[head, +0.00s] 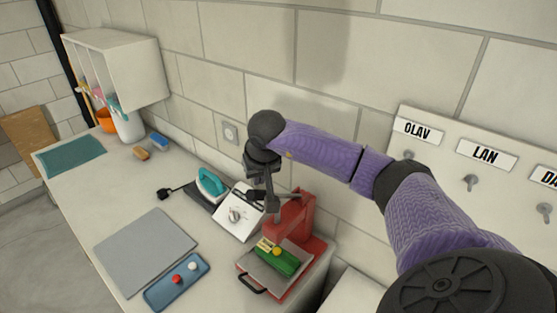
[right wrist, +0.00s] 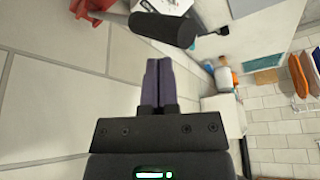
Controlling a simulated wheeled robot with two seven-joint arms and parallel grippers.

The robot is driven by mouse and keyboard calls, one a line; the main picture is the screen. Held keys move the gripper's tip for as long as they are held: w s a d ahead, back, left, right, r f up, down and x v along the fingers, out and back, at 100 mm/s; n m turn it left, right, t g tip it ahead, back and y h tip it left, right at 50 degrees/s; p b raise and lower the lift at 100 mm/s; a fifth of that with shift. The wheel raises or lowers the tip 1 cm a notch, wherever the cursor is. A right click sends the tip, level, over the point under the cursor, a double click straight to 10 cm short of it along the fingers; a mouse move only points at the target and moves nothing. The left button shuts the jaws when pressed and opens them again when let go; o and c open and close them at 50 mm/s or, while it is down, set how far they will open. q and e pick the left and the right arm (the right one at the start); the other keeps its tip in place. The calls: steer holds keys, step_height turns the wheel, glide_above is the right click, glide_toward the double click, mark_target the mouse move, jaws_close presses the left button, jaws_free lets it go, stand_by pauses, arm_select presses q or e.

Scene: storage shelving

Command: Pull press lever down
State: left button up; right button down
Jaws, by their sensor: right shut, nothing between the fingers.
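The red press (head: 305,217) stands at the near right end of the counter. A green block with a yellow button (head: 276,252) sits on its base plate. The black lever (head: 255,195) shows beside the press head, partly covered by my right gripper. My right gripper (head: 271,205) points down next to the lever, its fingers shut and empty. In the right wrist view the shut fingertips (right wrist: 158,62) lie just short of the thick black lever grip (right wrist: 162,29); I cannot tell if they touch. Part of the red press (right wrist: 92,10) shows at top left there. My left gripper is out of view.
A white box with a dial (head: 236,217) and a teal iron (head: 211,184) stand left of the press. A grey mat (head: 145,250) and a blue tray (head: 177,282) lie nearer. The wall with name-tagged hooks (head: 470,180) is at right.

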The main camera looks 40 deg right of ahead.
steer(key=a+f+b, duration=0.3)
steer(key=f+b, duration=0.6)
steer(key=f, duration=0.2)
steer(key=shift+s+a+f, duration=0.15)
steer(key=shift+a+f, duration=0.1)
steer(key=shift+f, duration=0.15)
stand_by(1.1)
step_height(320, 180, up, 17)
steer(key=p, duration=1.3)
steer(key=shift+r, duration=0.1)
